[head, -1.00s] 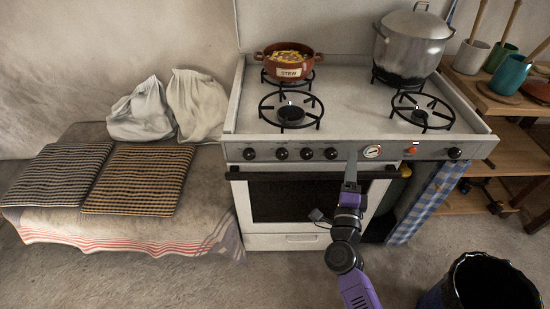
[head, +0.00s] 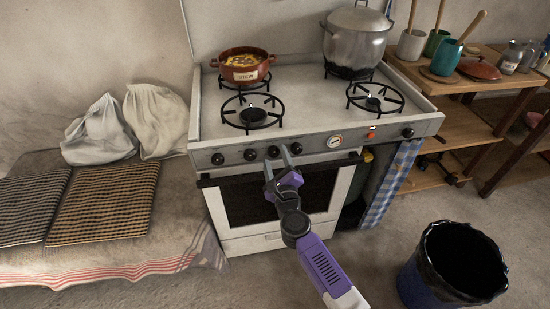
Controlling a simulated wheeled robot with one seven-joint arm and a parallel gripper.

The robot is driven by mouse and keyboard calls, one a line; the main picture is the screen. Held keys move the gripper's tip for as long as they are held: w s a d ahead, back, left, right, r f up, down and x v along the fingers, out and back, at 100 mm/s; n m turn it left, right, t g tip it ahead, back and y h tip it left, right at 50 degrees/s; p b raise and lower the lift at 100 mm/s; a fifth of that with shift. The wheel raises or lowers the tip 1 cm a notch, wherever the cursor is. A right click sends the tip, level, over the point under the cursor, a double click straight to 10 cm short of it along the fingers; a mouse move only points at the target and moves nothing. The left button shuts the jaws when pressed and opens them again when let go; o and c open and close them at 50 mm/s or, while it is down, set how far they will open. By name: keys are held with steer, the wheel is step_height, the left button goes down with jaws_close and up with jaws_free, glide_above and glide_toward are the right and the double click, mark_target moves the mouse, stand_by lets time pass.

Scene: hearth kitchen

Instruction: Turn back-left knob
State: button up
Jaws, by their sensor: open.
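The stove's front panel (head: 345,143) carries a row of black knobs: a leftmost knob (head: 217,159), a second knob (head: 250,154), a third knob (head: 273,151) and a fourth knob (head: 296,148). Another knob (head: 407,132) sits at the far right. No readable marking tells which one serves the back-left burner. My gripper (head: 277,162) is open, its two fingers apart, in front of the third and fourth knobs. Whether a finger touches a knob I cannot tell. The back-left burner (head: 229,85) stands under a red-brown pot marked STEW (head: 245,67).
A large lidded metal pot (head: 355,45) stands on the back-right burner. The oven handle (head: 325,164) runs just below the knobs. A blue checked cloth (head: 390,185) hangs at the stove's right side. A dark bin (head: 455,265) stands on the floor at right.

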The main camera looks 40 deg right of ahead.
steer(key=shift+w+d, duration=0.3)
steer(key=shift+w, duration=0.05)
steer(key=shift+c, duration=0.5)
jaws_close()
